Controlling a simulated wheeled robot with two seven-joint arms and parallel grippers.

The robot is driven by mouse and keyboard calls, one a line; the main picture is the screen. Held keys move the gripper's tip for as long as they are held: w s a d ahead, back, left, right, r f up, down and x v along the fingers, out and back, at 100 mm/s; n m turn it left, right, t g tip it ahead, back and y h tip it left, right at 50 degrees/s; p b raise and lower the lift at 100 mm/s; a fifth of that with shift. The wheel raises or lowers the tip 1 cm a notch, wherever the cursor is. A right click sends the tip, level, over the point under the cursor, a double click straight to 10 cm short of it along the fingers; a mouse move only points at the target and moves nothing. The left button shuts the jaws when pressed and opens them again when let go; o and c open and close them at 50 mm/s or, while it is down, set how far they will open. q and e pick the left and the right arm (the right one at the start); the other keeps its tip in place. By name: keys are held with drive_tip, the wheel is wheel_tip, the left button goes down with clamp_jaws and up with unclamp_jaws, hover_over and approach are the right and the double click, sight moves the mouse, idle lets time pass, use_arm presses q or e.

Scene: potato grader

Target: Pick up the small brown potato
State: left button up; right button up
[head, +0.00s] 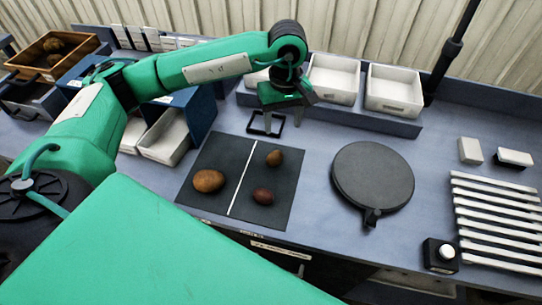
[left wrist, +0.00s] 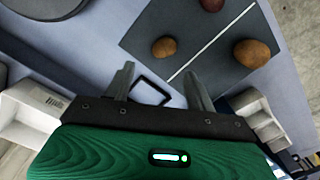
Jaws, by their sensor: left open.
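The small brown potato (head: 274,158) lies on the right part of a dark mat (head: 215,150), near its back edge. It also shows in the left wrist view (left wrist: 164,47), beyond the fingertips. A larger brown potato (head: 208,181) lies left of the mat's white line. A reddish potato (head: 263,196) lies in front of the small brown one. My left gripper (head: 276,122) is open and empty, above the table behind the mat. Its two spread fingers show in the left wrist view (left wrist: 160,84), apart from the potato. My right gripper is not in view.
A small black square frame (head: 266,132) lies under my left gripper. A round dark plate (head: 373,175) is right of the mat, with a slatted white rack (head: 497,220) farther right. Table between mat and plate is clear.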

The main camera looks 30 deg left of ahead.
use_arm(q)
drive_tip(key=p, duration=0.2)
hover_over(275, 154)
drive_tip(key=shift+y, duration=0.3)
drive_tip(key=f, duration=0.8)
drive_tip(key=shift+w+d+f, duration=0.15)
drive_tip(key=shift+w+d, duration=0.05)
drive_tip(key=shift+f+p, duration=0.45)
drive_tip(key=shift+p, duration=0.2)
drive_tip(key=f+p, duration=0.1)
drive_tip(key=f, duration=0.2)
drive_tip(key=shift+s+a+f+p, duration=0.2)
drive_tip(key=shift+p, duration=0.2)
drive_tip(key=shift+f, duration=0.55)
drive_tip(key=c, duration=0.8)
drive_tip(key=shift+c, duration=0.2)
